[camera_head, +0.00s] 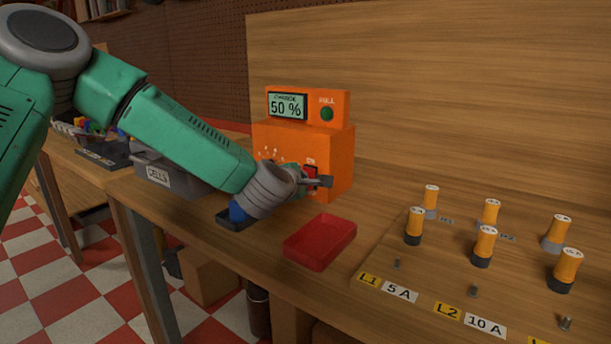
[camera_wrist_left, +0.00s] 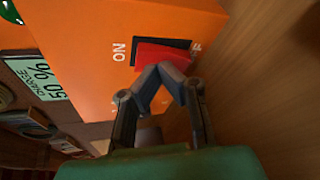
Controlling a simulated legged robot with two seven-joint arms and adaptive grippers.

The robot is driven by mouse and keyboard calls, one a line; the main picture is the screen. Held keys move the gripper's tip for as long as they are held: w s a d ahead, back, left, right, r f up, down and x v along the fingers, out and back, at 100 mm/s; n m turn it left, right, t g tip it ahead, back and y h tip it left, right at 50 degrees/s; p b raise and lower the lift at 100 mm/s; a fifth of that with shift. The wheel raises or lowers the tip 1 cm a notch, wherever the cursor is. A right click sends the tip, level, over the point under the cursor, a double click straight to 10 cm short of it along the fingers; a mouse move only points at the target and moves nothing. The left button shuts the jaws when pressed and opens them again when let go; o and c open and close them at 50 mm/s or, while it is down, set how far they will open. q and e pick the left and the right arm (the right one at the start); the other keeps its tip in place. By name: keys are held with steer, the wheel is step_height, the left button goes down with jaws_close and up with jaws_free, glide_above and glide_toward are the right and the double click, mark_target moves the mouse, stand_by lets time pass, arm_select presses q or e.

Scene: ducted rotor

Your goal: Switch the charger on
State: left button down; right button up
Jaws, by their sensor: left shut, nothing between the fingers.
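The orange charger (camera_head: 338,150) stands on the bench against the wooden back panel. Its display (camera_head: 287,107) reads "CHARGE 50 %", with a green round lamp (camera_head: 327,114) labelled FULL beside it. The red rocker switch (camera_head: 309,174) is on the charger's front face. In the left wrist view the switch (camera_wrist_left: 160,54) sits in a dark slot between an ON label and a partly covered second label. My left gripper (camera_head: 325,181) is shut and empty, its fingertips (camera_wrist_left: 168,72) right at the switch, overlapping its edge; contact cannot be told. My right gripper is not in view.
A red tray (camera_head: 320,241) lies in front of the charger. A grey bin labelled CELLS (camera_head: 158,177) stands left, behind my arm. Bench between tray and board is clear.

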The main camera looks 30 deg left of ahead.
arm_select(q)
steer(key=shift+s+f, duration=0.1)
steer(key=shift+s+a+f, duration=0.15)
steer(key=shift+s+f, duration=0.15)
steer(key=shift+s, duration=0.4)
steer(key=shift+s+f+b, duration=0.3)
steer(key=shift+s+b, duration=0.1)
steer(key=shift+s, duration=0.2)
steer(key=shift+s+f+b, duration=0.3)
steer(key=shift+s+b, duration=0.1)
steer(key=shift+s, duration=0.2)
steer(key=shift+s+a+f, duration=0.1)
steer(key=shift+s+f, duration=0.15)
steer(key=shift+s, duration=0.3)
steer(key=shift+s+a+f, duration=0.1)
steer(key=shift+s+f, duration=0.1)
steer(key=shift+s, duration=0.3)
